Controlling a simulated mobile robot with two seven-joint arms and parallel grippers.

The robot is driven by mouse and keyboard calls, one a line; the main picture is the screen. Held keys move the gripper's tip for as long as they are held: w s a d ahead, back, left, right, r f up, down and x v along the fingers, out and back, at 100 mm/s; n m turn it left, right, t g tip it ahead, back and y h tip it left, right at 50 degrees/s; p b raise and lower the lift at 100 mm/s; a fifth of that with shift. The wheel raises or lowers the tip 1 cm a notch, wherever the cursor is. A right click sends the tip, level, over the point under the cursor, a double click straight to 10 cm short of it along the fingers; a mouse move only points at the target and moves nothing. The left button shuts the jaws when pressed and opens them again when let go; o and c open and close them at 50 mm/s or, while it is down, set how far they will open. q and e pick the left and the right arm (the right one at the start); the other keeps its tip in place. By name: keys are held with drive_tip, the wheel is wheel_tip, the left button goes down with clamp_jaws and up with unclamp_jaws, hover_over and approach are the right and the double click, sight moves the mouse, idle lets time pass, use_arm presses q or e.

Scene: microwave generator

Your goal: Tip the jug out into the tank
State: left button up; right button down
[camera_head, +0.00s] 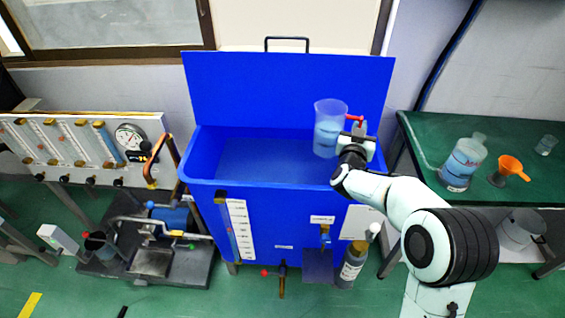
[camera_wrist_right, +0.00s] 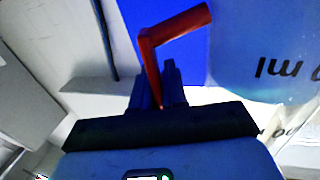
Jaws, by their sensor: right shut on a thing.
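The jug (camera_head: 328,130) is clear with bluish contents and a red handle. It is upright, slightly tilted at most, over the right part of the open blue tank (camera_head: 203,158). My right gripper (camera_head: 354,124) is shut on the jug's red handle, at the jug's right side. In the right wrist view the red handle (camera_wrist_right: 152,70) runs between the fingers of my right gripper (camera_wrist_right: 158,88), and the jug wall with printed marks (camera_wrist_right: 262,60) fills the right side. The tank's lid (camera_head: 260,90) stands open behind it. My left gripper is not in view.
A green table (camera_head: 425,130) at right holds a bottle (camera_head: 463,160), an orange funnel (camera_head: 510,168) and a small beaker (camera_head: 545,145). A gauge panel (camera_head: 80,125) and a pump unit (camera_head: 150,255) stand left of the tank.

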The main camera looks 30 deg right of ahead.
sight(343, 127)
drive_tip(key=shift+r, duration=0.15)
drive_tip(key=shift+w+a+r+n+t+h, duration=0.25)
drive_tip(key=shift+a+n+t, duration=0.25)
drive_tip(key=shift+n, duration=0.35)
drive_tip(key=shift+w+a+r+n+t+h, duration=0.15)
drive_tip(key=shift+a+r+n+t, duration=0.35)
drive_tip(key=shift+n, duration=0.4)
drive_tip(key=shift+w+a+r+n+t+h, duration=0.1)
drive_tip(key=shift+a+r+n+t+h, duration=0.1)
drive_tip(key=shift+a+n+t, duration=0.4)
drive_tip(key=shift+a+n, duration=0.25)
drive_tip(key=shift+n, duration=0.3)
drive_tip(key=shift+w+a+f, duration=0.1)
drive_tip(key=shift+a+f, duration=0.1)
drive_tip(key=shift+f, duration=0.05)
drive_tip(key=shift+w+a+f+n+t+b, duration=0.15)
drive_tip(key=shift+a+n+t+b, duration=0.1)
drive_tip(key=shift+n, duration=0.15)
drive_tip(key=shift+s+a+f+n+t+b, duration=0.15)
drive_tip(key=shift+n+t, duration=0.1)
drive_tip(key=shift+n, duration=0.15)
drive_tip(key=shift+w+a+r+n, duration=0.2)
drive_tip(key=shift+a+r+n, duration=0.15)
drive_tip(key=shift+n, duration=0.25)
drive_tip(key=shift+a+n+t+p, duration=0.2)
drive_tip(key=shift+n+t+p, duration=0.2)
drive_tip(key=shift+n, duration=0.2)
